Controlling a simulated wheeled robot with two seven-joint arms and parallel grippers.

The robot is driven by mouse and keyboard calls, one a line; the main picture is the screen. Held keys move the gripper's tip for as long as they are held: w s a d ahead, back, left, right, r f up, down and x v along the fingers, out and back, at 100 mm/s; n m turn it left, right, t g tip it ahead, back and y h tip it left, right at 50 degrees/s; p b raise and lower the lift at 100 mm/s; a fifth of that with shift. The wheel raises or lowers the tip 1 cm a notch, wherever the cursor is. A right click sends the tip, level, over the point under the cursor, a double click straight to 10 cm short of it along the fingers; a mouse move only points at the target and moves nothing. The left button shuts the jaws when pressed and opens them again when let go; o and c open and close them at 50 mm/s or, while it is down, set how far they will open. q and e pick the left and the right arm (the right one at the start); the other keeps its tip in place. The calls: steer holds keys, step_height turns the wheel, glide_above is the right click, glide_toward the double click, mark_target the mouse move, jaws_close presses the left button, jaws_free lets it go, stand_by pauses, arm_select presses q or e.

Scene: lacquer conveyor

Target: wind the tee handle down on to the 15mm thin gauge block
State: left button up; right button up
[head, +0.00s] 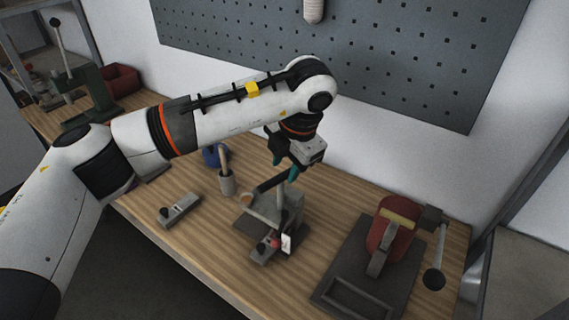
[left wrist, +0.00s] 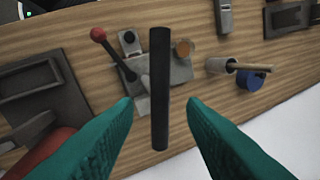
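The tee handle is a dark bar (head: 272,184) over a grey fixture (head: 262,212) in the middle of the bench. In the left wrist view the bar (left wrist: 160,88) runs upright through the middle of the picture, over the fixture plate (left wrist: 180,70). My left gripper (head: 285,167) is above the bar, pointing down, its teal fingers spread. In the left wrist view the fingers (left wrist: 160,101) stand on either side of the bar's lower part, with gaps. I cannot pick out the 15mm thin gauge block with certainty. My right gripper is not in view.
A plane-like tool (head: 180,210) lies left. A red machine (head: 392,228) on a dark base stands right. A pegboard (head: 400,60) is behind.

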arm_select(q)
steer(key=shift+x, duration=0.95)
steer(key=shift+c, duration=0.2)
